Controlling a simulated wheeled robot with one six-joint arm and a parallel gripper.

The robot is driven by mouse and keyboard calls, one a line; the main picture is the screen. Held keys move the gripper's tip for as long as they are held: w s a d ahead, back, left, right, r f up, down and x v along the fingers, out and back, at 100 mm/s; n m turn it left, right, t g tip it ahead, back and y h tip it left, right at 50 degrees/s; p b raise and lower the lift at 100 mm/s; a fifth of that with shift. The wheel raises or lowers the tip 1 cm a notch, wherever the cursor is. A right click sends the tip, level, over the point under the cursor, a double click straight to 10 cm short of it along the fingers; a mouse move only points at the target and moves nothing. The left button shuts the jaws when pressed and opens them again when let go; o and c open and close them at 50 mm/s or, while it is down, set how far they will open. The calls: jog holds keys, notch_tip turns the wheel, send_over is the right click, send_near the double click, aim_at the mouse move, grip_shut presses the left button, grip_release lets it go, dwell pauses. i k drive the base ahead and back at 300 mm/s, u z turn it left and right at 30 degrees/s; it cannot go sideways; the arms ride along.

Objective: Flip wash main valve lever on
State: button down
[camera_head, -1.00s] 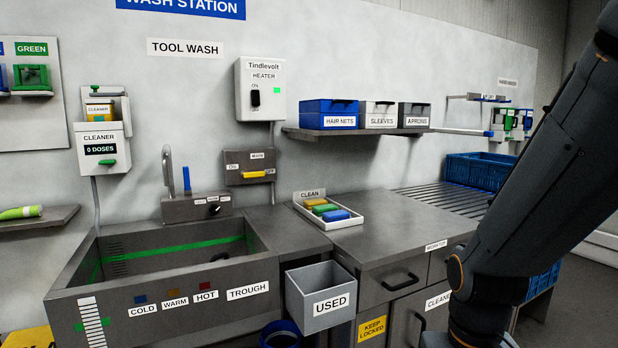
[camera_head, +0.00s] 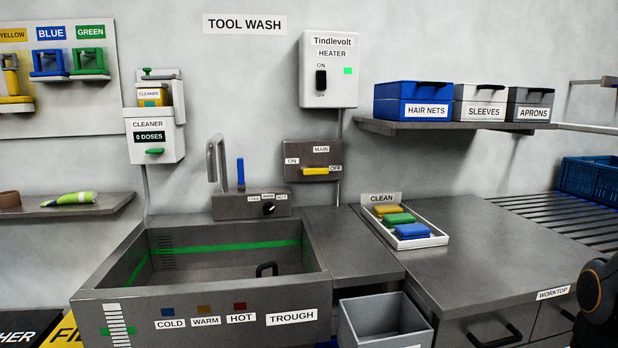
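The wash main valve is a grey box (camera_head: 296,154) on the wall, labelled MAIN, with ON at its left and OFF at its right. Its yellow lever (camera_head: 316,171) lies level, pointing right toward OFF. The box is above the worktop, below the heater (camera_head: 329,70) and right of the faucet unit (camera_head: 251,204). Only a dark part of my arm (camera_head: 599,290) shows at the lower right edge, well away from the valve. My gripper is not in view.
The trough (camera_head: 200,318) is at the lower left, with a dark handle (camera_head: 267,269) inside. The CLEAN tray (camera_head: 433,240) with coloured blocks sits right of the valve. A shelf (camera_head: 450,127) with boxes juts from the wall. The grey bin (camera_head: 386,340) is in front.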

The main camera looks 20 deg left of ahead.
aim_at(304, 169)
jog(key=u, duration=0.5)
jog(key=i, duration=0.55)
jog(key=u, duration=0.6)
